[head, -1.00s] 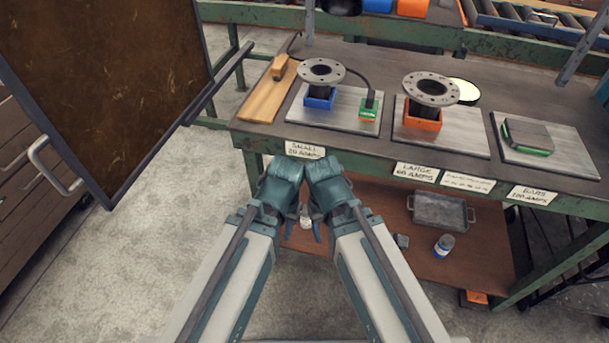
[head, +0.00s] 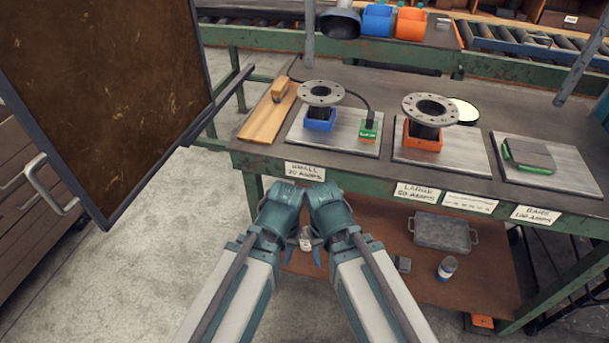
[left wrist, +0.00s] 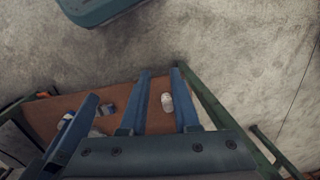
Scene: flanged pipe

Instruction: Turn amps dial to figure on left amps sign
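The left amps sign (head: 305,171) hangs on the bench's front edge and reads SMALL, with a figure that looks like 20 AMPS. No amps dial can be made out in either view. My left gripper (head: 289,256) hangs low in front of the bench, below that sign. Its blue fingers stand apart in the left wrist view (left wrist: 135,105), with nothing held between them. My right gripper (head: 318,257) hangs close beside it, and its fingers are mostly hidden by my arm.
The bench (head: 350,80) carries a small flanged pipe (head: 321,94), a large flanged pipe (head: 430,108) and a dark block (head: 528,154) on plates. Other signs (head: 416,193) line the edge. A dark panel (head: 105,90) stands at left. A lower shelf (head: 390,285) holds a tray and bottles.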

